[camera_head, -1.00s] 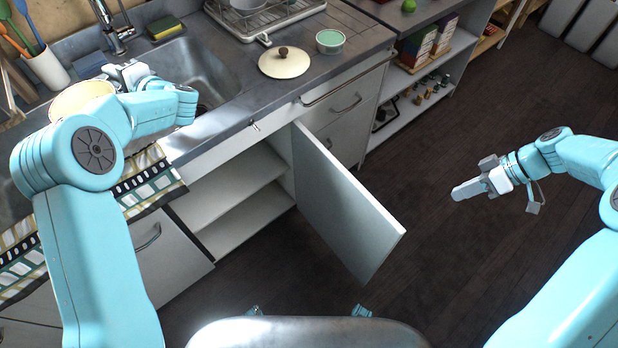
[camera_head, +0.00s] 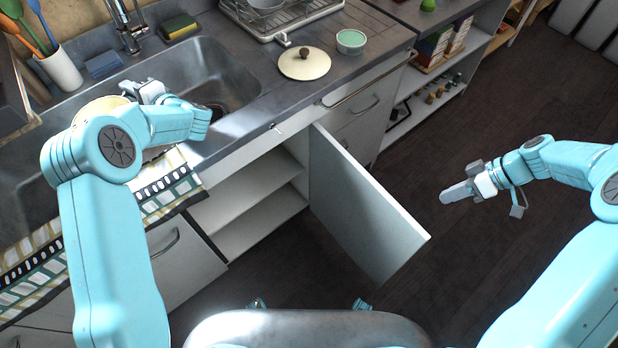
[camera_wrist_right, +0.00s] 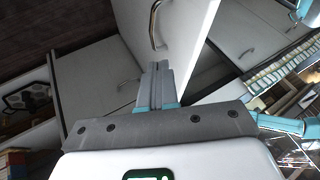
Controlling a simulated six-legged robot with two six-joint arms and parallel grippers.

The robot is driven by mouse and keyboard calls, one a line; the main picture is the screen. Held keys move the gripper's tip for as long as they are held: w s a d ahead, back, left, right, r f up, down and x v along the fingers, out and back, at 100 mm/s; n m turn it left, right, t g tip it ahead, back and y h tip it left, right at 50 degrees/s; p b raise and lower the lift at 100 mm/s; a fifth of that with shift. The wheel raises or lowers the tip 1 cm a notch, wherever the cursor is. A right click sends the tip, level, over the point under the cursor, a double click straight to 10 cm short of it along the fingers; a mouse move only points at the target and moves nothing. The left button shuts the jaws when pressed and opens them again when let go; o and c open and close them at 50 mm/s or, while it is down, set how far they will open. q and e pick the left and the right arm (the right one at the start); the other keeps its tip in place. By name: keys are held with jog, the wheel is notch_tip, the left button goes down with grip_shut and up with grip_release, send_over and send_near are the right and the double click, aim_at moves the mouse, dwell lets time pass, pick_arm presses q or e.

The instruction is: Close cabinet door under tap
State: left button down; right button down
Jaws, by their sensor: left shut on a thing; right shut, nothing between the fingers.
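The white cabinet door (camera_head: 365,205) under the sink stands wide open, swung out from its hinge side at the right of the cabinet opening (camera_head: 250,200). The tap (camera_head: 130,28) rises behind the sink. My right gripper (camera_head: 447,195) is shut and empty, right of the door's free edge and apart from it in the head view. In the right wrist view, the shut fingers (camera_wrist_right: 156,72) show before a white panel with a handle (camera_wrist_right: 154,25). My left gripper (camera_head: 148,92) is over the sink, shut on a cream dish (camera_head: 98,108) largely hidden by my arm.
A sink (camera_head: 215,75), a cream lid (camera_head: 304,66) and a green bowl (camera_head: 350,42) are on the counter. A patterned towel (camera_head: 165,190) hangs over its front edge. Open shelves (camera_head: 440,85) stand right of the cabinets. The dark floor right of the door is clear.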

jog(key=s+a+f, duration=0.2)
jog(key=a+f, duration=0.2)
jog(key=a, duration=0.2)
jog(key=shift+s+a+f+p, duration=0.15)
jog(key=shift+a+f+p, duration=0.1)
jog(key=shift+a+p, duration=0.15)
